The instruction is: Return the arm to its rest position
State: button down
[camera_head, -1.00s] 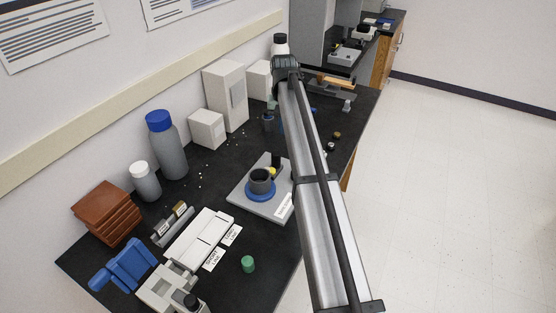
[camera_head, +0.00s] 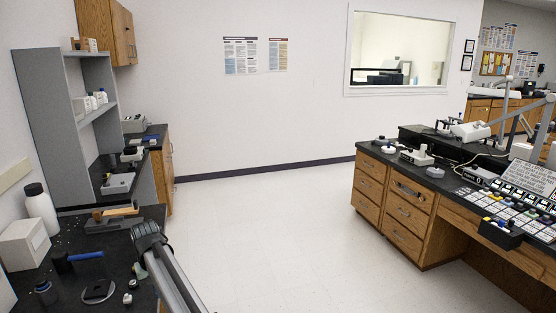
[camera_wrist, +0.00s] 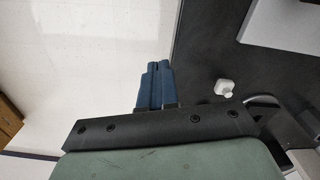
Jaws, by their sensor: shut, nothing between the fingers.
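My gripper (camera_wrist: 158,68) shows in the wrist view with its two blue fingers side by side, shut and empty. The fingers lie over the edge between the dark bench top and the pale floor. A small white piece (camera_wrist: 224,88) lies on the bench to their right, apart from them. In the head view my arm (camera_head: 168,272) reaches up from the bottom edge along the right side of the left bench (camera_head: 72,238). The fingers cannot be made out there.
A grey shelf unit (camera_head: 47,125) stands behind. Open floor (camera_head: 270,220) separates this from a wooden bench (camera_head: 405,213) at right.

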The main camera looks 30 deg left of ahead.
jog(key=w+d+f+m, duration=0.2)
jog(key=w+d+f, duration=0.2)
jog(key=w+d, duration=0.5)
jog(key=w+d+f+m, duration=0.1)
jog(key=w+d+f, duration=0.4)
jog(key=d, duration=0.8)
jog(key=w+d+f+m, duration=0.2)
jog(key=w+d+f, duration=0.2)
jog(key=w+d, duration=0.55)
jog(key=s+d+f+m, duration=0.15)
jog(key=d+f, duration=0.25)
jog(key=d, duration=1.3)
jog(key=s+d+f+m, duration=0.1)
jog(key=d+f+m, duration=0.25)
jog(key=d, duration=1.45)
jog(key=s+d+f+m, duration=0.1)
jog(key=s+d+f, duration=0.15)
jog(key=d, duration=0.45)
jog(key=s+d+f+m, duration=0.1)
jog(key=s+d, duration=0.3)
jog(key=d, duration=0.3)
jog(key=s+f+g, duration=0.3)
jog(key=s+f, duration=0.7)
jog(key=s, duration=0.5)
jog(key=s+f+g, duration=0.3)
jog(key=s+f, duration=0.7)
jog(key=s, duration=0.5)
jog(key=shift+f+g, duration=0.35)
jog(key=shift+g, duration=0.05)
